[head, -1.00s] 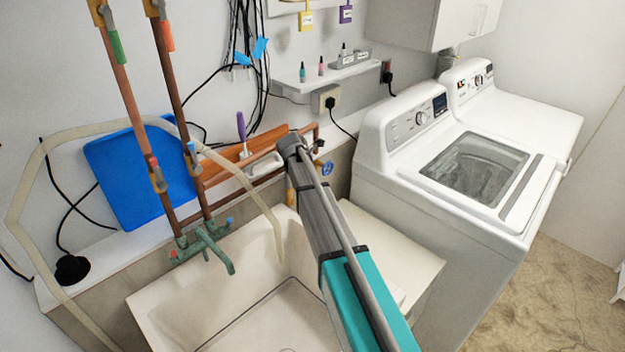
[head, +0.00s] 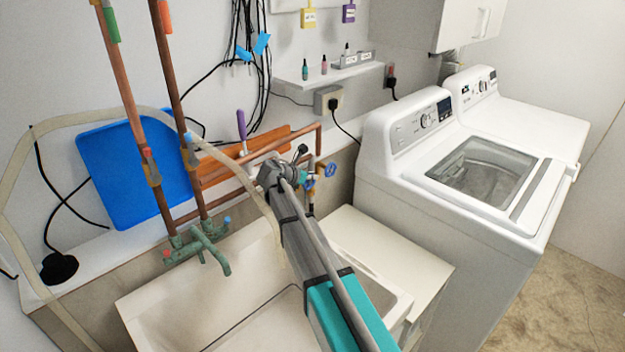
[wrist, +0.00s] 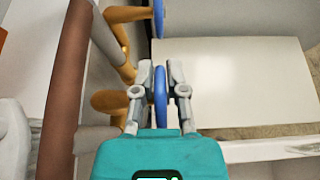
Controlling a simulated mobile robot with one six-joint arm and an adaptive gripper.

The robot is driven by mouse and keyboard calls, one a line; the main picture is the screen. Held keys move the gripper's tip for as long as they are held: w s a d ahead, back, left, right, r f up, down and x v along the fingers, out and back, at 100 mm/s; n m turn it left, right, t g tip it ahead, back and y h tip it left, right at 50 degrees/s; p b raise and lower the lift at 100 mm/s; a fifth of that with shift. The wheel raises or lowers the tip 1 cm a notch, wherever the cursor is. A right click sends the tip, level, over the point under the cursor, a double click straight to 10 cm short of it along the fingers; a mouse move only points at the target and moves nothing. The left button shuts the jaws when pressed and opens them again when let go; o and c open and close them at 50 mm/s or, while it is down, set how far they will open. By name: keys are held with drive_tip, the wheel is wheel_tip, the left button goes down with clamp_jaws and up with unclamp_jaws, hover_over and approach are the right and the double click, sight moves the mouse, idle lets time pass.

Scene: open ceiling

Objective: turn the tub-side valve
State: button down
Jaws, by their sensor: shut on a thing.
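Two small blue wheel valves sit on the pipework behind the right end of the tub. In the wrist view, the nearer blue wheel (wrist: 160,98) stands edge-on between the two grey fingers of my gripper (wrist: 160,72), which are shut on it. The other blue wheel (wrist: 158,18) is beyond, at the top edge, clear of the fingers. In the head view, the held wheel (head: 309,182) is small and partly covered by my gripper (head: 305,179); the other wheel (head: 330,169) shows just to its right. The tub (head: 160,312) lies below and left.
Copper pipes (head: 129,85) rise at the left above a green tap (head: 212,250). A pale hose (head: 22,175) loops over the tub. A blue board (head: 120,185) leans on the wall. A white washer (head: 390,200) stands right of the valves. Yellow pipe fittings (wrist: 112,100) are close left of my fingers.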

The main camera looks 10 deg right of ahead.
idle(0.3)
drive_tip(key=c, duration=0.7)
unclamp_jaws()
drive_tip(key=shift+w+r+g+y+p, duration=0.1)
drive_tip(key=shift+g+y+p, duration=0.25)
drive_tip(key=shift+p, duration=0.5)
